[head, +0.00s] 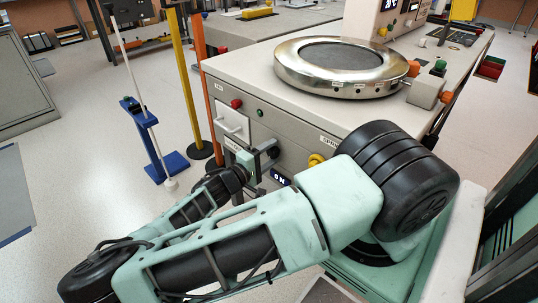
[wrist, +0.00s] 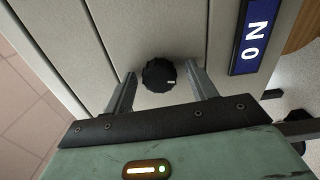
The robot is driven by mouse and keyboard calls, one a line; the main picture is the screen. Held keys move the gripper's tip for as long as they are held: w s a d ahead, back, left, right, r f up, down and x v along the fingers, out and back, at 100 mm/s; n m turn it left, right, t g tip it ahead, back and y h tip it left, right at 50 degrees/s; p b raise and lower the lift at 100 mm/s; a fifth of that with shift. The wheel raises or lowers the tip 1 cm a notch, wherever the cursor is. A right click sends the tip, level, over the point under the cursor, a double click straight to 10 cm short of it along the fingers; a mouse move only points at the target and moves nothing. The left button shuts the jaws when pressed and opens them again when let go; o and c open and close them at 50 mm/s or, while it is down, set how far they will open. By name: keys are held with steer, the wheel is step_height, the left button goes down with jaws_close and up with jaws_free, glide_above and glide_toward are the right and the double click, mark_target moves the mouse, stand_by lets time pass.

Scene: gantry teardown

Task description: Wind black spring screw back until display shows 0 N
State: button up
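The black spring screw (wrist: 158,76) is a ribbed round knob on the beige cabinet front, with a small white mark on its right side. My gripper (wrist: 161,69) is open, its two fingers standing on either side of the knob with a visible gap at each side. In the head view my gripper (head: 264,160) is at the cabinet front, and the knob is hidden there. The blue display (wrist: 255,38) lies to the right of the knob in the wrist view, turned sideways, and reads 0 N. It also shows in the head view (head: 280,177), partly hidden by my arm.
The cabinet (head: 300,125) carries a round metal ring plate (head: 341,66) on top. A yellow knob (head: 316,160), a red button (head: 236,103) and a drawer handle (head: 232,122) are on its front. A blue stand (head: 150,140) and yellow and orange posts stand at left.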

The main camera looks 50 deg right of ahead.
steer(key=a, duration=1.7)
steer(key=shift+w+a, duration=0.2)
steer(key=shift+w, duration=0.25)
steer(key=s+a+r+n+g+y, duration=0.2)
steer(key=s+a+r+y, duration=0.2)
steer(key=s+a+y, duration=0.25)
steer(key=s+a+r+n+g+y, duration=0.2)
steer(key=s+a+r+y, duration=0.1)
steer(key=s+a+y, duration=0.35)
steer(key=s+a+r+n+t+y+p, duration=0.1)
steer(key=s+r+t+y+p, duration=0.1)
steer(key=r+p, duration=0.8)
steer(key=s+a+r+n+t+y+p, duration=0.2)
steer(key=r+p, duration=0.8)
steer(key=r, duration=1.3)
steer(key=shift+s+n+t+y, duration=0.3)
steer(key=shift+s+t+y, duration=0.2)
steer(key=shift+y, duration=0.3)
